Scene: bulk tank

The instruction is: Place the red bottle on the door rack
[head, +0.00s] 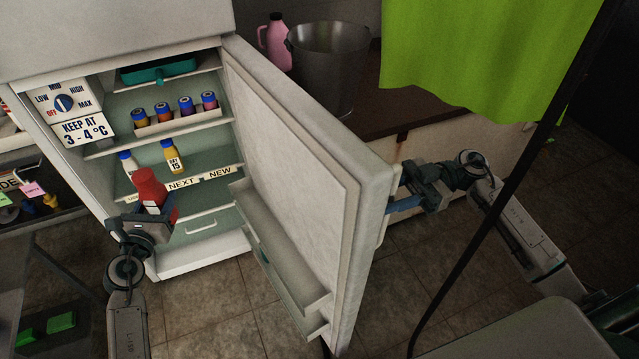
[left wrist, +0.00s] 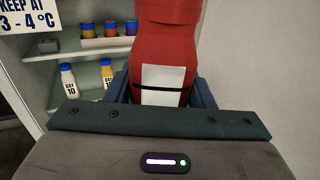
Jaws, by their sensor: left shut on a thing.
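The red bottle (head: 150,187) with a white label is upright in my left gripper (head: 150,212), in front of the open fridge's lower shelves. It also shows in the left wrist view (left wrist: 165,48), between the two fingers. The door rack (head: 275,237) is a pale trough low on the inside of the open fridge door (head: 300,140), to the right of the bottle and apart from it. No bottle shows in the visible part of the rack. My right gripper (head: 400,205) is at the outer side of the door by its handle; its fingertips are partly hidden, so its grip is unclear.
Fridge shelves hold several blue-capped jars (head: 185,106), a white bottle (head: 128,163) and a yellow bottle (head: 172,157). A bucket (head: 328,70) and pink jug (head: 275,42) stand on the counter behind the door. The floor (head: 215,310) before the fridge is clear.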

